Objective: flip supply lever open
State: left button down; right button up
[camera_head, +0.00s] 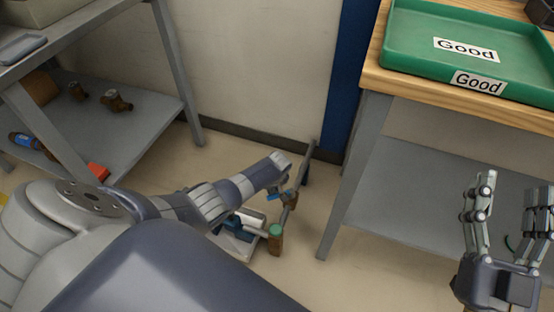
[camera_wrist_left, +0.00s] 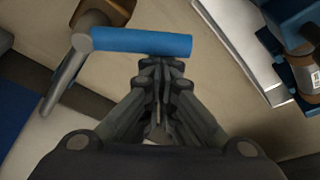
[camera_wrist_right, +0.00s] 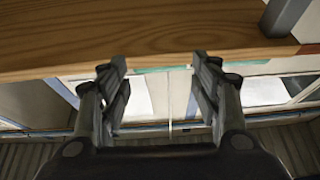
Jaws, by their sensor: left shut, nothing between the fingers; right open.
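The blue supply lever (camera_wrist_left: 150,42) lies across the upper left of the left wrist view, fixed to a grey metal pivot (camera_wrist_left: 80,42). My left gripper (camera_wrist_left: 164,66) is shut and empty, its fingertips just below the lever's right part. I cannot tell whether they touch it. In the head view my left arm reaches down to the low testbench (camera_head: 238,244) on the floor and partly covers it. My right gripper (camera_head: 509,190) is open and empty beside the wooden table, and shows open in the right wrist view (camera_wrist_right: 163,78).
A wooden table (camera_head: 440,101) with a green "Good" tray (camera_head: 413,57) stands at the right. A grey shelf (camera_head: 150,108) with brown meters is at the left. A wall and blue post (camera_head: 350,75) stand behind the testbench.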

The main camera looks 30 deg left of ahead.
aim_at(274, 197)
pick_arm(q)
jog(key=s+d+n, duration=0.1)
jog(key=n, duration=0.1)
jog(key=s+d+n+g+p, duration=0.1)
jog(key=shift+n, duration=0.4)
jog(key=n, duration=0.1)
jog(key=s+d+n+g, duration=0.1)
jog(key=n, duration=0.1)
jog(key=shift+d+y+p, duration=0.2)
jog(key=shift+y+p, duration=0.1)
jog(key=shift+s+d, duration=0.2)
jog(key=shift+d, duration=0.2)
pick_arm(e)
notch_tip(274, 197, down, 9)
jog(key=w+g+h, duration=0.1)
jog(key=g+h, duration=0.1)
jog(key=g, duration=0.3)
jog(key=shift+w+d, duration=0.35)
jog(key=shift+d, duration=0.05)
pick_arm(q)
jog(key=shift+d, duration=0.1)
jog(key=shift+s, duration=0.1)
